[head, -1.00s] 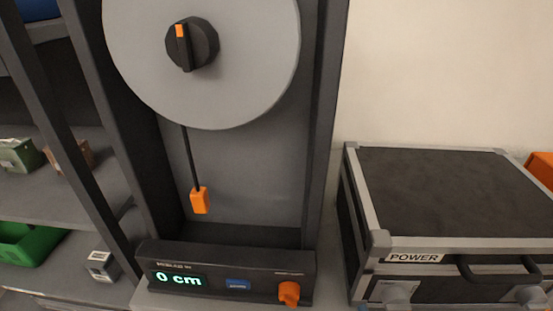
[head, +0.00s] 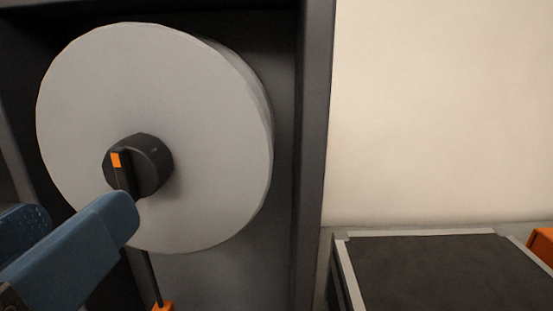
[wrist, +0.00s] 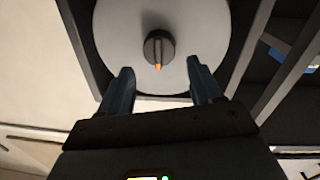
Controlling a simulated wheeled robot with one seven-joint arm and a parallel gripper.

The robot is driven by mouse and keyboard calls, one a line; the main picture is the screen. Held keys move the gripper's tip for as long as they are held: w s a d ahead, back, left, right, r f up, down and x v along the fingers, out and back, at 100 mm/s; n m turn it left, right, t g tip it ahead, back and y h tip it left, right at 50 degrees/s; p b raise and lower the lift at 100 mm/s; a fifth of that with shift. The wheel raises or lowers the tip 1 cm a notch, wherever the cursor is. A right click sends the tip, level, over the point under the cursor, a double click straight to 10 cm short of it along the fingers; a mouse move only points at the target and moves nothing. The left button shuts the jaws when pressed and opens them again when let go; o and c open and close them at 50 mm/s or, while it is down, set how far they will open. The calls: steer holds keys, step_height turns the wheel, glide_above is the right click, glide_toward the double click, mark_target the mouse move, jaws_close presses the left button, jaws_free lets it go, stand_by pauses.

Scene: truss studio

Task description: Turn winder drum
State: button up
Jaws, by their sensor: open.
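The winder drum (head: 215,120) is a large pale grey disc in a dark frame. A black knob (head: 152,162) with a raised grip bar and an orange mark sits at its centre. The drum (wrist: 205,55) and knob (wrist: 158,48) also show in the wrist view, where the knob lies ahead of and between the fingers. My gripper (wrist: 160,85) is open and empty, apart from the knob. In the head view its blue fingers show at the lower left and cover part of the knob's grip bar. A dark rod hangs below the drum to an orange piece (head: 163,307), mostly cut off.
A dark case (head: 430,270) with pale metal edges stands at the lower right. An orange object (head: 543,245) is at the right edge. The frame's dark upright (head: 313,130) borders the drum on the right. The wall beyond it is bare.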

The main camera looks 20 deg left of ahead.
mark_target(118, 181)
steer(key=w, duration=0.2)
steer(key=w+a, duration=0.1)
steer(key=w, duration=0.2)
steer(key=w+p, duration=0.1)
steer(key=w, duration=0.1)
steer(key=shift+w+a, duration=0.15)
steer(key=shift+w, duration=0.05)
steer(key=shift+c, duration=0.2)
jaws_close()
steer(key=shift+f, duration=0.1)
steer(key=shift+m+b, duration=0.3)
steer(key=shift+b, duration=0.05)
steer(key=m+b, duration=0.3)
steer(key=shift+f+m+b, duration=0.1)
steer(key=shift+m+b, duration=0.2)
steer(key=m+b, duration=0.3)
steer(key=m, duration=0.1)
steer(key=shift+r+m+g+b, duration=0.2)
steer(key=shift+m+g+b, duration=0.1)
steer(key=shift+g+b, duration=0.1)
